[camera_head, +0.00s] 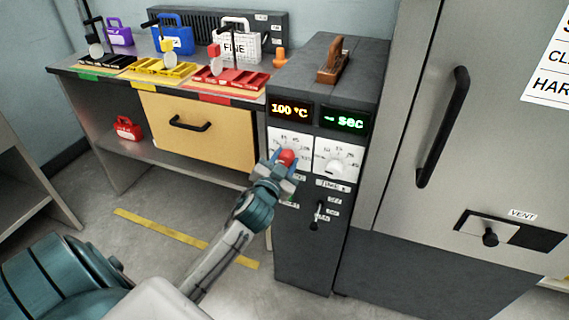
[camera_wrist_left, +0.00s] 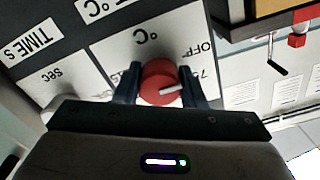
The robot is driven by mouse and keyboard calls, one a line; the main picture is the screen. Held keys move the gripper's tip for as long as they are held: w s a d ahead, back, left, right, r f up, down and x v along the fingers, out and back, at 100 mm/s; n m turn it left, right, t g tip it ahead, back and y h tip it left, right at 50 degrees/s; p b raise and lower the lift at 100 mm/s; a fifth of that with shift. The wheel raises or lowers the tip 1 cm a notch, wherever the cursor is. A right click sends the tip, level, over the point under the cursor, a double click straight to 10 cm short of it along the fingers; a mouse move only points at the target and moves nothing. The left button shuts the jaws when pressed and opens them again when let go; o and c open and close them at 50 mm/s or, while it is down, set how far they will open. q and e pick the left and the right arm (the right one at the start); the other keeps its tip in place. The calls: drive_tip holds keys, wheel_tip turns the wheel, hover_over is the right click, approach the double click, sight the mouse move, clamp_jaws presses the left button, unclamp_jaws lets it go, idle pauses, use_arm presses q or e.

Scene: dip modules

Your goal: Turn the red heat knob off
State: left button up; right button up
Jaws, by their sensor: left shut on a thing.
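The red heat knob (camera_head: 287,157) sits on a white dial plate on the front of the dark grey cabinet (camera_head: 300,240). My left gripper (camera_head: 284,164) is shut on the knob, one finger on each side. In the left wrist view the red knob (camera_wrist_left: 162,83) shows between the two dark fingers (camera_wrist_left: 160,88). Its white pointer mark points to the right of that picture, roughly between the OFF label and a number label starting with 7. The display (camera_head: 290,110) above reads 100 °C. My right gripper is not in view.
A white time knob (camera_head: 335,166) sits just right of the red knob. A small lever (camera_head: 319,214) is below it. A bench (camera_head: 150,90) with colored trays stands at the left, and a large grey door with a black handle (camera_head: 443,127) is at the right.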

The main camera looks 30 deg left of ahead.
use_arm(q)
drive_tip(key=shift+f+n, duration=0.15)
drive_tip(key=shift+n, duration=0.35)
drive_tip(key=shift+n+b, duration=0.3)
drive_tip(key=shift+n, duration=0.2)
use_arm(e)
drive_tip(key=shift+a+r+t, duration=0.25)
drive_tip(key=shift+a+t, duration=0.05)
use_arm(q)
drive_tip(key=o, duration=1)
drive_tip(key=b+v, duration=0.1)
drive_tip(key=v, duration=1)
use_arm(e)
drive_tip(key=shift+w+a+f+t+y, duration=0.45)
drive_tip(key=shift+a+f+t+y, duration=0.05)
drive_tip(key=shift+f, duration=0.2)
